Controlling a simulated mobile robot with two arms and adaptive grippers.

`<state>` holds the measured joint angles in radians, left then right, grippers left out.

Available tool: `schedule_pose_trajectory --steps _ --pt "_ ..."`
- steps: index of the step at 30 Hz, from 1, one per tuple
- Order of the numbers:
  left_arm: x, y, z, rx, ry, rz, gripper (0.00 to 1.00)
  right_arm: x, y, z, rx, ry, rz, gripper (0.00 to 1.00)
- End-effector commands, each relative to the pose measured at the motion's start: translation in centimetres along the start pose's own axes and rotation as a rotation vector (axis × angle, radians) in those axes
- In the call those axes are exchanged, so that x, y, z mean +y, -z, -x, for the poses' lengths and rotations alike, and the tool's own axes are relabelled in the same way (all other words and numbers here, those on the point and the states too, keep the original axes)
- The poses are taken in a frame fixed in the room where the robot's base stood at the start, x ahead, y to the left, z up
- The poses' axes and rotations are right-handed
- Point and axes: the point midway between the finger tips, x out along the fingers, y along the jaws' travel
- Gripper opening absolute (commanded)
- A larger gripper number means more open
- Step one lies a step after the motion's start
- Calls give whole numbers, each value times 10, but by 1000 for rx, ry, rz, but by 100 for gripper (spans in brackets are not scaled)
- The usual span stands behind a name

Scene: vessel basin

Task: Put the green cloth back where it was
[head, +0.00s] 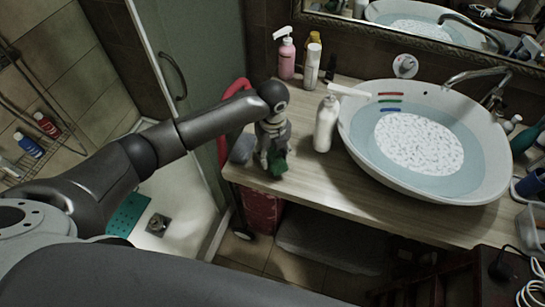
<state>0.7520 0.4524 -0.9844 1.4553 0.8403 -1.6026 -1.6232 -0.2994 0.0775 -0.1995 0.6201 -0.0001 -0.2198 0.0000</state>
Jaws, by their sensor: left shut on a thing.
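The green cloth (278,167) is a small crumpled piece at the left end of the wooden counter. My left gripper (272,155) points down and is shut on the cloth, with its fingers partly hiding it. I cannot tell whether the cloth touches the counter top. A grey-blue item (242,149) sits just left of the gripper near the counter's edge. My right gripper is not in view.
A white pump bottle (325,124) stands right of the gripper. The oval basin (360,158) holds water, a white patterned mat and coloured strips. Pink (286,58) and white (312,66) bottles stand behind. The counter front (330,181) is clear.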

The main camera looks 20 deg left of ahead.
Motion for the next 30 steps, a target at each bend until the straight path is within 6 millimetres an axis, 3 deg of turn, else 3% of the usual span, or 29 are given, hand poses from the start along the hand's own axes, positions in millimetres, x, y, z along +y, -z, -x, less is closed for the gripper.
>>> schedule_pose_trajectory --steps 6,18,19,23,30 --pt "1 1 -26 1 -2 0 28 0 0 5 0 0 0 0" --pt "1 1 -32 0 -1 0 28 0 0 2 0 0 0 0" --pt "1 1 -31 0 -1 0 51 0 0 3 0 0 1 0" --pt "1 1 -31 0 -1 0 68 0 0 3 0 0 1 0" --pt "1 1 -31 0 -1 0 69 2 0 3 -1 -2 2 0"
